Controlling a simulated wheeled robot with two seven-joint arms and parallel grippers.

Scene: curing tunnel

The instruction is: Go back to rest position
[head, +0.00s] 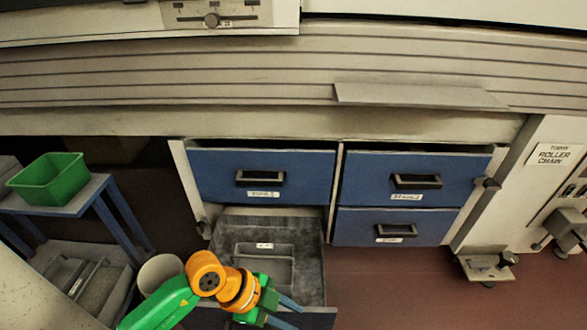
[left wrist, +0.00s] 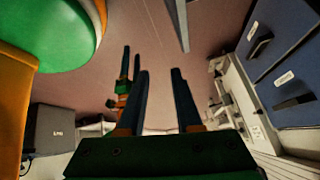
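My left gripper (head: 284,312) comes in from the lower left in the head view. It hangs over the front of an open lower drawer (head: 314,262). In the left wrist view its two dark fingers (left wrist: 163,100) stand apart with nothing between them. My right gripper (left wrist: 130,65) shows small beyond them in the left wrist view; its fingers look apart and empty. It is not in the head view. The open drawer holds a small grey labelled bin (head: 264,267); part of the drawer is hidden behind my left arm.
Blue drawers (head: 262,164) sit under the grey machine, the upper ones slightly ajar. A green bin (head: 50,178) stands on a blue-legged table at left. A pale round container (head: 158,272) stands beside my left arm. The red floor (head: 400,290) at right is clear.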

